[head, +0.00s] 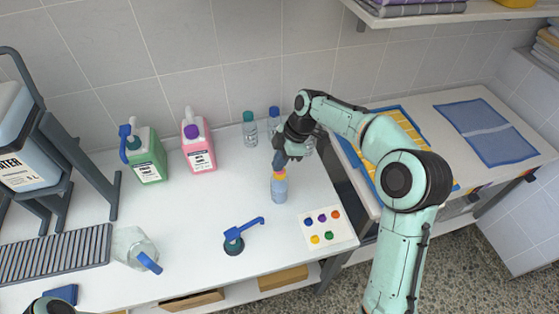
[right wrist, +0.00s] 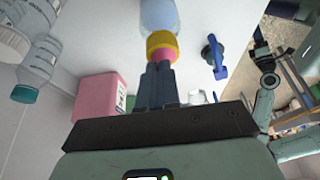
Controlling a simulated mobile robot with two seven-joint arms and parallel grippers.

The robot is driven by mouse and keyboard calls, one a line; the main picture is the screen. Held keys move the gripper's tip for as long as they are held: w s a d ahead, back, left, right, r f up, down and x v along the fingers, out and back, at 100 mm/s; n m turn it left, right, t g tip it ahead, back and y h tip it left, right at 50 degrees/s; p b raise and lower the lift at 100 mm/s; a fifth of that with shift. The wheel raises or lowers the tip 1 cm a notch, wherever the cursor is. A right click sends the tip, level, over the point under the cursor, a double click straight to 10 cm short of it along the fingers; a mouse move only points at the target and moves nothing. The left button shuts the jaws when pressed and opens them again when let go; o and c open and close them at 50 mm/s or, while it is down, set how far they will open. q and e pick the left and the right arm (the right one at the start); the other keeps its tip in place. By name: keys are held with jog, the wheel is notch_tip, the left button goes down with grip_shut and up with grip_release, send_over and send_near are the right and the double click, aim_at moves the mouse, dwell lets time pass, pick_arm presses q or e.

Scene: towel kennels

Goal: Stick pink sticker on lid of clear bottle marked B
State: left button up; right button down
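A clear bottle (head: 279,190) with bluish contents and a yellow lid (right wrist: 160,40) stands upright on the white counter; I cannot read its mark. My right gripper (head: 279,160) is directly above it, pointing down. In the right wrist view its fingers (right wrist: 160,68) are close together on a pink piece, seemingly the pink sticker (right wrist: 163,53), which lies against the lid. A sticker sheet (head: 342,236) with several coloured dots, none pink, lies to the right. My left gripper shows small in the right wrist view (right wrist: 262,50); its opening is unclear.
Clear bottles with a teal cap (head: 249,130) and a blue cap (head: 273,117) stand by the wall. Green (head: 147,157) and pink (head: 199,148) jugs stand left. A blue pump (head: 234,242) and a clear bottle (head: 132,243) are in front.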

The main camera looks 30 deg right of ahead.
jog(key=c, duration=0.7)
grip_release()
jog(key=shift+c, duration=0.2)
jog(key=shift+r+p, duration=1.3)
jog(key=shift+r, duration=1.25)
pick_arm(q)
jog(key=w+r, duration=0.2)
jog(key=r, duration=0.1)
jog(key=shift+w+r, duration=0.1)
jog(key=shift+w, duration=0.05)
